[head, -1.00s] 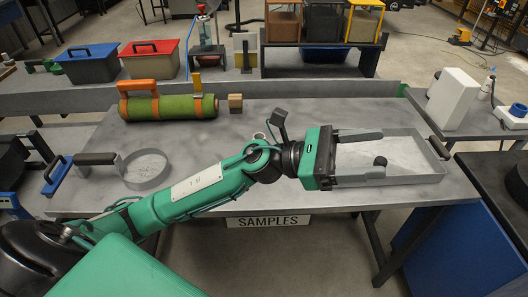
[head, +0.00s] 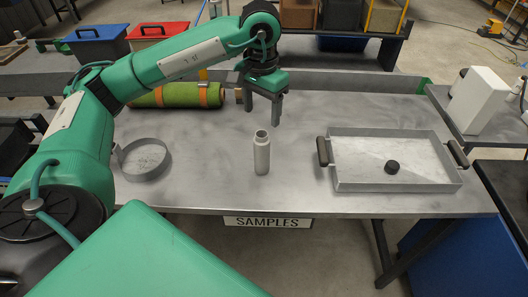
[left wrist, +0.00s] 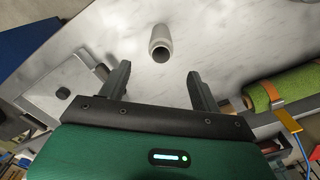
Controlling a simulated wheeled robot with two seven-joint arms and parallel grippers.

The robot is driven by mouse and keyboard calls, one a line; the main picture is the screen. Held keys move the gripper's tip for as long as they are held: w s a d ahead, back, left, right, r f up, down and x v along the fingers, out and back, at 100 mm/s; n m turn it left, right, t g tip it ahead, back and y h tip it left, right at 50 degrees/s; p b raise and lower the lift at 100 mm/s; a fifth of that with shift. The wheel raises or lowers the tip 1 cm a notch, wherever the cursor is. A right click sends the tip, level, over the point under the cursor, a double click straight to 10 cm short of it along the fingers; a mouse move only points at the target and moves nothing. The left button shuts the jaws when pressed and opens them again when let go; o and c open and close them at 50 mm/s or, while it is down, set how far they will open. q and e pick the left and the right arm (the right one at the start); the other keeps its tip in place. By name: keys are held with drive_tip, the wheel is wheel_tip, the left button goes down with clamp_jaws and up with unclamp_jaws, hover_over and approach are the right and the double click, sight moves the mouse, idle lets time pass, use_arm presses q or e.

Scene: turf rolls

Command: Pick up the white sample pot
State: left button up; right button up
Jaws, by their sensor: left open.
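The white sample pot (head: 261,155) stands upright on the grey table, near its front edge, with its round open mouth up. In the left wrist view the pot (left wrist: 160,40) shows just beyond the fingertips, roughly centred between them. My left gripper (head: 262,116) is open and empty, pointing down above and behind the pot, apart from it. Both its fingers (left wrist: 158,74) show spread in the left wrist view. My right gripper is in neither view.
A grey tray (head: 334,176) with black handles, holding a round black knob-like piece (head: 393,167), lies right of the pot. A round sieve (head: 146,176) lies left. A strapped green turf roll (head: 180,95) lies behind. The table around the pot is clear.

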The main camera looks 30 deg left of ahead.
sight(261, 139)
use_arm(q)
wheel_tip(261, 139, down, 8)
drive_tip(key=shift+p, duration=0.6)
drive_tip(key=shift+f+p, duration=0.35)
drive_tip(key=shift+f, duration=0.2)
wheel_tip(261, 139, down, 4)
drive_tip(key=shift+a+f+p, duration=0.1)
drive_tip(key=shift+f+p, duration=0.05)
drive_tip(key=shift+p, duration=0.45)
drive_tip(key=c, duration=1.2)
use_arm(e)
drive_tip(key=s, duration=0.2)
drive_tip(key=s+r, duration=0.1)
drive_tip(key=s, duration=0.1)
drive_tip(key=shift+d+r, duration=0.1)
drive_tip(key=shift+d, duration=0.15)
